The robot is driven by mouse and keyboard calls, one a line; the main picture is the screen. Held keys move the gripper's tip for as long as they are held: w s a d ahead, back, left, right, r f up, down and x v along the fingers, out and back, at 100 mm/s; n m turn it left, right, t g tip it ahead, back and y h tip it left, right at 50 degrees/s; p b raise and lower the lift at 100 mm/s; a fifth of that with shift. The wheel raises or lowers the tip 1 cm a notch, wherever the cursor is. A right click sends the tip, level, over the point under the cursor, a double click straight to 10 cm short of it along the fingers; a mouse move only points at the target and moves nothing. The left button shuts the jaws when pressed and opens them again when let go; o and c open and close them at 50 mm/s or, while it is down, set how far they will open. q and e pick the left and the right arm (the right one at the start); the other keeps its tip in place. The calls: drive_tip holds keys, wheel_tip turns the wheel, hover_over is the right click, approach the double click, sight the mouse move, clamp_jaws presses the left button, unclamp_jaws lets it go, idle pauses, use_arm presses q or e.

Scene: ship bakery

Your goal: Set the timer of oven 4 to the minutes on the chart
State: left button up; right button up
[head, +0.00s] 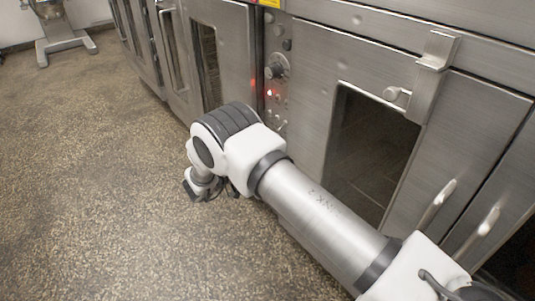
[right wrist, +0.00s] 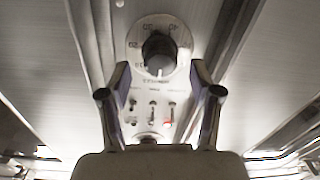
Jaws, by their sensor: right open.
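A steel control panel (head: 274,110) stands between two oven doors in the head view. It carries a dark round timer knob (head: 277,68), with a glowing light (head: 268,92) below. In the right wrist view the knob (right wrist: 159,54) sits on a pale numbered dial, with small switches (right wrist: 153,110) and a red light under it. My right gripper (head: 207,191) is low in front of the ovens; its fingers (right wrist: 160,68) are apart, framing the knob in the wrist view without visible contact. I cannot read the dial setting or oven number. No chart shows.
The right oven door has a dark window (head: 369,150) and a protruding steel latch (head: 433,70). Another oven door (head: 205,65) stands left of the panel. Speckled floor (head: 90,190) is open at the left. A steel stand (head: 60,35) is far back.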

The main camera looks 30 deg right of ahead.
drive_tip(key=shift+w+d, duration=0.15)
drive_tip(key=shift+d, duration=0.95)
drive_tip(key=shift+c, duration=0.3)
drive_tip(key=c, duration=1.1)
